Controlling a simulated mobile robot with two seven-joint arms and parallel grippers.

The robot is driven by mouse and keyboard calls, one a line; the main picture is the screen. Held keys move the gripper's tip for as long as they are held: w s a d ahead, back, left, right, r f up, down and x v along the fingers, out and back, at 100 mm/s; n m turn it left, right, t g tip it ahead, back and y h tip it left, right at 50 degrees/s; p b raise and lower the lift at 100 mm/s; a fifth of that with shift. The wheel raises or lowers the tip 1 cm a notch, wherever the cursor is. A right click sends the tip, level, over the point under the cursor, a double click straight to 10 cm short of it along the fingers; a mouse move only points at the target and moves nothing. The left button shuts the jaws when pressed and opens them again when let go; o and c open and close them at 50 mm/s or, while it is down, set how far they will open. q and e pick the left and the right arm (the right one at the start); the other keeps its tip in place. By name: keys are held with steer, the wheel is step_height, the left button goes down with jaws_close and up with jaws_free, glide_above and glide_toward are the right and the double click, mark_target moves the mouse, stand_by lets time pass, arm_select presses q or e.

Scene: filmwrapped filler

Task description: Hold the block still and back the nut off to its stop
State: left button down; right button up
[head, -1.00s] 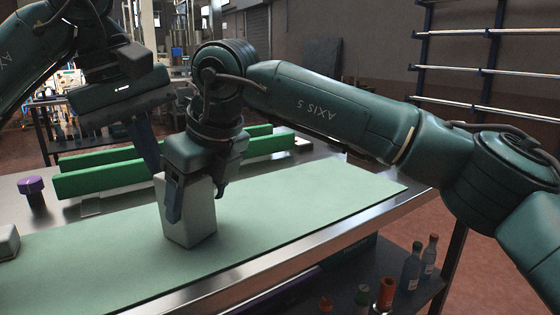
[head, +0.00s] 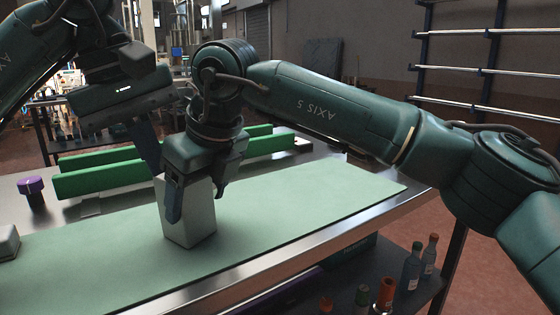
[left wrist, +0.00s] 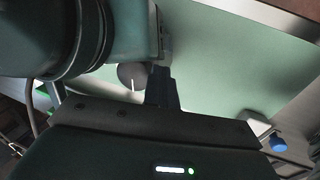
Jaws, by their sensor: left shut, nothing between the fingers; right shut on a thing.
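A pale grey upright block (head: 190,222) stands on the green mat (head: 300,212) in the head view. My right gripper (head: 197,195) comes down from above and is shut on the block, one finger along its front face. My left gripper (head: 158,168) is behind the block's left side, its fingers shut and empty. The left wrist view shows these shut fingers (left wrist: 163,90) close beside a dark grey round part (left wrist: 132,76) with a white line, likely the nut. I cannot tell whether they touch it. The nut is hidden in the head view, and its stop is not visible.
Green rails (head: 120,178) lie behind the block. A purple-topped dark post (head: 32,193) stands at left, and a grey piece (head: 8,243) at the left edge. Bottles (head: 412,267) stand on a lower shelf. The mat right of the block is clear.

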arm_select(q)
step_height(320, 180, up, 6)
steer(key=shift+s+a, duration=0.2)
stand_by(0.4)
steer(key=shift+w, duration=0.1)
step_height(320, 180, down, 6)
steer(key=w+a, duration=0.1)
steer(key=w, duration=0.1)
steer(key=shift+w+a, duration=0.35)
stand_by(0.7)
steer(key=shift+d, duration=0.3)
stand_by(0.6)
